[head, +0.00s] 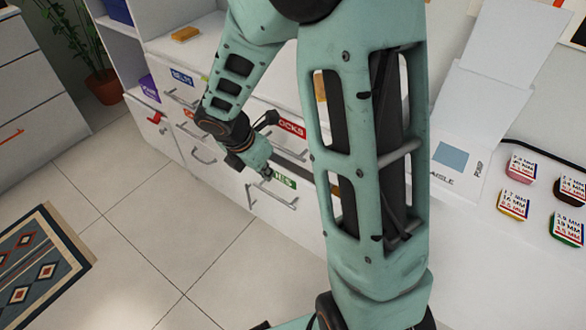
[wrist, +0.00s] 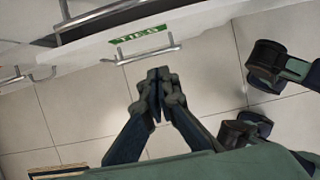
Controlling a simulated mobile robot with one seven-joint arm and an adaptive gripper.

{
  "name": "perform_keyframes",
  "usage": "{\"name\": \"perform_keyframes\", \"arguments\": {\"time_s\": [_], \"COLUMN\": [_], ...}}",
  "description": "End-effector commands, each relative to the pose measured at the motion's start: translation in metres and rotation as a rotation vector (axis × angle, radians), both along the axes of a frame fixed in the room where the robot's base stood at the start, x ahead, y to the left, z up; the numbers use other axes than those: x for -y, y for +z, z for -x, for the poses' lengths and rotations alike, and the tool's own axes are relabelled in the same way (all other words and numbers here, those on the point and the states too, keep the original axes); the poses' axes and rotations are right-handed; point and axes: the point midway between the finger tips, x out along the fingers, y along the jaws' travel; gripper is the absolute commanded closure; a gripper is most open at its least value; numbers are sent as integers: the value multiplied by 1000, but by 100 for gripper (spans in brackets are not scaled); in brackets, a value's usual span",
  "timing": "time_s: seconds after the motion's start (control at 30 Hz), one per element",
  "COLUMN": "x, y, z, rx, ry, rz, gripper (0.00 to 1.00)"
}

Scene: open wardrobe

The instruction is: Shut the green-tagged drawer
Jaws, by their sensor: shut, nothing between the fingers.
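The green-tagged drawer (head: 247,189) is a low white drawer in the wardrobe. Its green tag (wrist: 138,34) and metal bar handle (wrist: 148,54) show clearly in the wrist view. In the head view the tag (head: 287,181) is partly behind my arm. A dark gap shows above its front, so it appears to stand out somewhat; how far is hard to tell. My gripper (wrist: 158,74) is shut and empty, in front of the handle and apart from it in the wrist view. In the head view my gripper (head: 268,173) overlaps the drawer's front beside the tag.
A red-tagged drawer (head: 291,127) is above, partly hidden by my arm. Other handled drawers (head: 202,154) stand to the left. A white counter (head: 470,270) with small labelled boxes (head: 514,203) is at right. The tiled floor (head: 135,215) in front is clear; a patterned rug (head: 42,268) lies at left.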

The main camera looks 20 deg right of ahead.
Motion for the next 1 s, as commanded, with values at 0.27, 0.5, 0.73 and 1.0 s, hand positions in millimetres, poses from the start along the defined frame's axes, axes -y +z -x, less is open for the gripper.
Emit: {"name": "perform_keyframes", "arguments": {"time_s": [0.27,0.5,0.73,1.0], "x": [-8,5,20,47], "y": [-10,-54,-99,-93], "z": [3,-6,-17,-37], "rx": [10,8,9,12], "ry": [22,20,19,18], "rz": [12,12,12,11], "gripper": [100,100,100,100]}}
